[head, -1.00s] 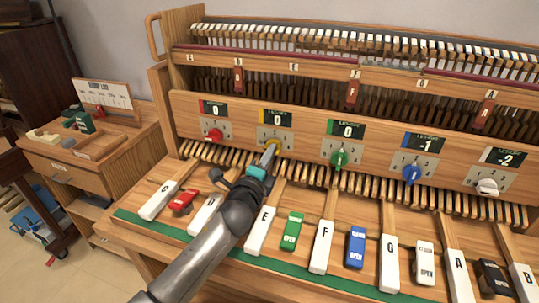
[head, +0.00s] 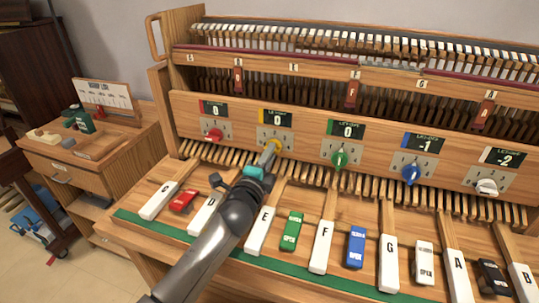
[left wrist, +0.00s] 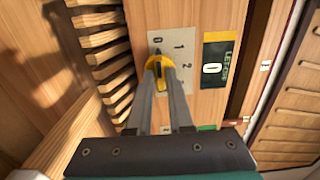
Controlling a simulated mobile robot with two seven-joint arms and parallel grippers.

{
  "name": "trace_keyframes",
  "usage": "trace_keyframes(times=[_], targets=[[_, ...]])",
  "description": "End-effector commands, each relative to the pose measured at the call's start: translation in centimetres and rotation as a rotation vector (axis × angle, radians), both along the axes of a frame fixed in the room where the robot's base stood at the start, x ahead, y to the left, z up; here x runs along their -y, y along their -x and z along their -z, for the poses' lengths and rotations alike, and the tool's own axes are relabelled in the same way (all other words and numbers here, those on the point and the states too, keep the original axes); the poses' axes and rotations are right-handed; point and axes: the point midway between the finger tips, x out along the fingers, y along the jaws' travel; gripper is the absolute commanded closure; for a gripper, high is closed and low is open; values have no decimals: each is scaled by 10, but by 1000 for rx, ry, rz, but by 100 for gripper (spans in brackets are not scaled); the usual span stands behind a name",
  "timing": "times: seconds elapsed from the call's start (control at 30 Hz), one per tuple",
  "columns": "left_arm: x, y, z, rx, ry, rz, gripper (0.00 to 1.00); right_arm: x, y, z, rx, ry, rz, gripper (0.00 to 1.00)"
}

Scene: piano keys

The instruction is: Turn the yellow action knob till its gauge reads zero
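The yellow action knob (left wrist: 158,74) sits on a pale dial plate marked with numbers; it also shows in the head view (head: 276,145). Its pointer is near the 0 mark in the left wrist view. The gauge with the yellow stripe (left wrist: 213,68) reads 0, as it does in the head view (head: 276,118). My left gripper (head: 270,150) reaches the knob from the front. In the left wrist view its two fingers (left wrist: 160,68) lie on either side of the knob, closed on it. The fingers hide part of the knob. My right gripper is not in view.
Red (head: 213,135), green (head: 339,159), blue (head: 411,174) and white (head: 486,187) knobs share the wooden panel. Large lettered keys (head: 322,248) and coloured levers lie below. A side cabinet (head: 80,170) stands at the left.

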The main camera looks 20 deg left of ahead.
Motion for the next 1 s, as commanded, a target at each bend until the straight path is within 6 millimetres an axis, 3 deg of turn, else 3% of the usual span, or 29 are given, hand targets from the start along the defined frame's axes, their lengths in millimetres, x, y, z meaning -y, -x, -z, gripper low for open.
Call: trace_keyframes(times=[0.2, 0.57, 1.0], targets=[[0, 0, 0, 0, -1, 0, 56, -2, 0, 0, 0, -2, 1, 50], [0, 6, 1, -2, -1, 0, 56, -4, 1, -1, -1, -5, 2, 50], [-2, 71, 1, -3, 0, 0, 56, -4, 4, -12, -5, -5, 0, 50]])
